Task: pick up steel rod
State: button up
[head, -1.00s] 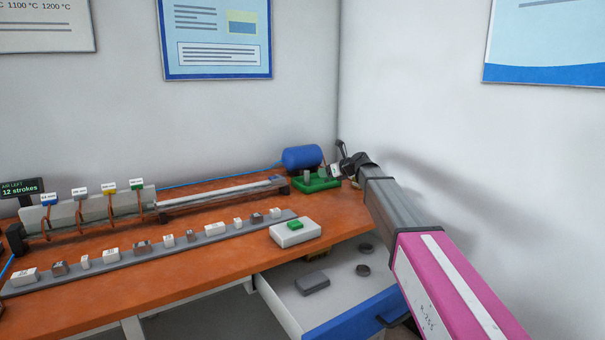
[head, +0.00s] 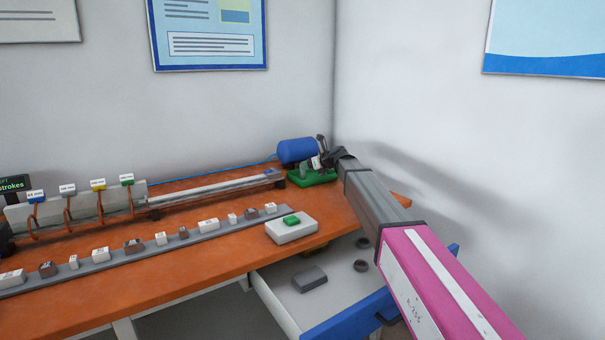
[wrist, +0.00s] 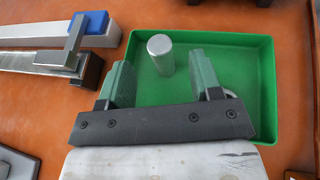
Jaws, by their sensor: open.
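The steel rod (wrist: 160,56) is a short, shiny grey cylinder. In the wrist view it stands in the green tray (wrist: 266,90), near the tray's left part. My gripper (wrist: 166,84) is open over the tray, its two green-grey fingers apart. The rod shows beyond and between the fingertips, nearer the left one, and nothing is held. In the head view my gripper (head: 313,166) is at the green tray (head: 318,177) at the bench's far right end. There the rod is hard to tell apart from the gripper.
A blue cylinder (head: 298,151) lies behind the tray. A long rail with a blue end (wrist: 92,22) is left of my gripper. A white box with a green button (head: 291,229) sits nearer the front. An open drawer (head: 340,325) juts out below. The wall is close on the right.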

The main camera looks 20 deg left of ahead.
aim_at(305, 179)
jog(key=x, duration=0.3)
jog(key=shift+w+a, duration=0.1)
grip_shut()
jog(key=shift+r, duration=0.1)
jog(key=shift+r, duration=0.15)
